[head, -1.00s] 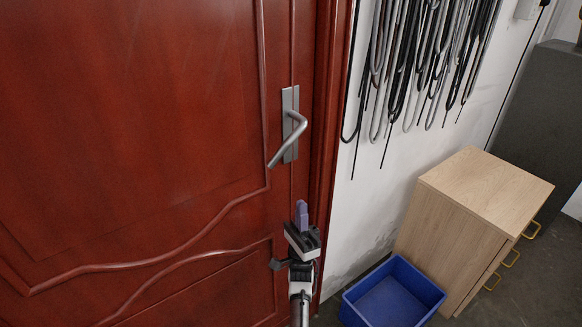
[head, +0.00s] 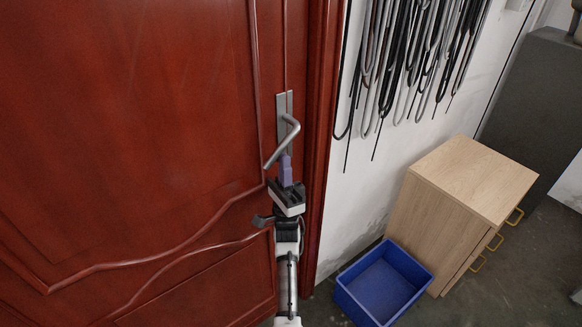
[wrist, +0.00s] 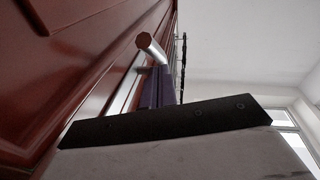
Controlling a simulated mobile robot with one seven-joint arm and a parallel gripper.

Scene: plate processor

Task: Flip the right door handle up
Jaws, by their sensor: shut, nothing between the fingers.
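The silver door handle (head: 283,140) sits on a metal plate (head: 281,108) near the right edge of the red door (head: 150,120). Its lever slants down to the left. My gripper (head: 286,160) is shut and empty, its purple fingers pointing up just below the handle, close to the lever. In the wrist view the handle's rounded end (wrist: 147,42) shows just above the purple fingers (wrist: 158,88). I cannot tell whether the fingers touch the lever.
The door frame (head: 319,130) stands just right of the handle. Cables (head: 400,60) hang on the white wall. A blue bin (head: 345,297) and a wooden cabinet (head: 440,220) stand on the floor at the right.

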